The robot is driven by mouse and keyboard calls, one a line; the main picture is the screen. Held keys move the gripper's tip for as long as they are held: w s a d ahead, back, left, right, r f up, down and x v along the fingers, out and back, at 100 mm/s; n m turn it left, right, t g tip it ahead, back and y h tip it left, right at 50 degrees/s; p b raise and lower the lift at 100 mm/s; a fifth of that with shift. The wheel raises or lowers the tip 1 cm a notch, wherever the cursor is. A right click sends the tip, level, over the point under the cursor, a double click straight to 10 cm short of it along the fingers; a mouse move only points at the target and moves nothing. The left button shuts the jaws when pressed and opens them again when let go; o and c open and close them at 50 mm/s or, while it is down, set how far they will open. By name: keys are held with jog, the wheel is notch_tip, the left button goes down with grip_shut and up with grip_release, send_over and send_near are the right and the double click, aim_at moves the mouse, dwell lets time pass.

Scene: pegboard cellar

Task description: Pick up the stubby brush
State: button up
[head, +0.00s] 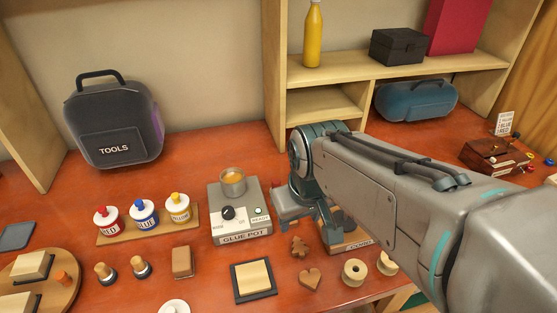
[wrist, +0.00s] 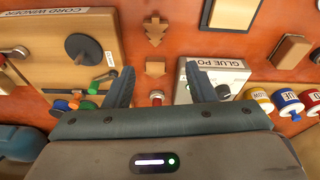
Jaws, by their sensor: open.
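A small upright item with a red end and a silver band, which looks like the stubby brush (wrist: 156,97), shows between the two fingers in the wrist view. It stands in the gap between the glue pot and the cord winder. In the head view my gripper (head: 308,220) hangs just right of the glue pot, partly hidden by my own arm.
The glue pot (head: 240,213) stands close left of my gripper, and the cord winder (wrist: 60,45) lies on its other side. Wooden cutouts, including a heart (head: 310,279), lie in front. Paint pots (head: 144,213) stand further left. The shelf (head: 325,104) rises behind.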

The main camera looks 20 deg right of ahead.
jog(key=w+r+n+g+b, duration=0.1)
jog(key=w+r+n+b, duration=0.15)
jog(key=w+n, duration=0.65)
jog(key=r+n+g+b, duration=0.2)
jog(key=n, duration=0.7)
send_over(276, 182)
jog(key=f, duration=0.5)
jog(key=f+b, duration=0.1)
jog(key=f, duration=0.2)
jog(key=shift+w+d+f, duration=0.1)
jog(key=shift+w+f, duration=0.2)
jog(key=shift+f, duration=0.05)
jog(key=f, duration=0.5)
jog(key=shift+s+f, duration=0.1)
jog(key=shift+s, duration=0.1)
grip_shut()
